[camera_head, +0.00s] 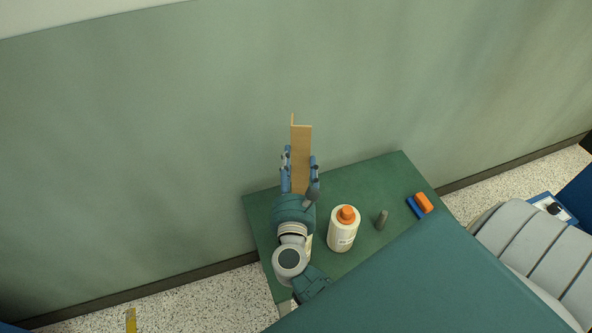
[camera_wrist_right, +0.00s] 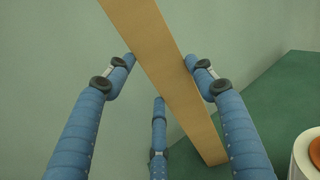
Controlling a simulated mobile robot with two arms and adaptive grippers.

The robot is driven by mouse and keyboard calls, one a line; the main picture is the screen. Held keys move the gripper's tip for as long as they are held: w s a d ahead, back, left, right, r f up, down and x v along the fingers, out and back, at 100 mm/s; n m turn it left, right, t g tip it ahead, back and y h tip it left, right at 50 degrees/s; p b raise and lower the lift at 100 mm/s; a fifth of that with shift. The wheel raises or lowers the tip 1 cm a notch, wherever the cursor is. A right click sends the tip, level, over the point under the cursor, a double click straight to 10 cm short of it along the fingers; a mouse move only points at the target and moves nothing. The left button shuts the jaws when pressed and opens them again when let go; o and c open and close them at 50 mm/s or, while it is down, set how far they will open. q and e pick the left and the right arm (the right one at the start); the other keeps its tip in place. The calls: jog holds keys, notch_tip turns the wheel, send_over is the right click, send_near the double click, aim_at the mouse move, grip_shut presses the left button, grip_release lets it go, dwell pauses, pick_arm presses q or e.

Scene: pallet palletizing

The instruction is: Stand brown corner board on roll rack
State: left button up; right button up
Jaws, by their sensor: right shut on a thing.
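The brown corner board (camera_head: 301,150) is a long, narrow, light brown strip with an L-shaped edge. My right gripper (camera_head: 300,160) has blue fingers on both sides of it and is shut on it. The board extends beyond the fingertips, toward the wall in the picture. In the right wrist view the board (camera_wrist_right: 165,65) runs slanted between the fingers of the right gripper (camera_wrist_right: 160,70), from the top edge to the lower right. I cannot make out a roll rack in either view. My left gripper is not in view.
A green table (camera_head: 262,207) stands by the pale green wall (camera_head: 160,130). A yellow strip (camera_head: 130,320) lies on the speckled floor.

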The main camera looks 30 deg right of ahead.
jog(key=shift+r, duration=0.1)
jog(key=shift+f, duration=0.2)
jog(key=o, duration=1.2)
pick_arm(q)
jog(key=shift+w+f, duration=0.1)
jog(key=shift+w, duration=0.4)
pick_arm(e)
jog(key=shift+o, duration=0.9)
jog(key=shift+r, duration=0.1)
jog(key=shift+r+p, duration=0.25)
jog(key=shift+p, duration=0.05)
pick_arm(q)
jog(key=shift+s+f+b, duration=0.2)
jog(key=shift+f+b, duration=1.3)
jog(key=shift+b, duration=0.35)
pick_arm(e)
jog(key=shift+v, duration=6)
jog(key=shift+f, duration=0.15)
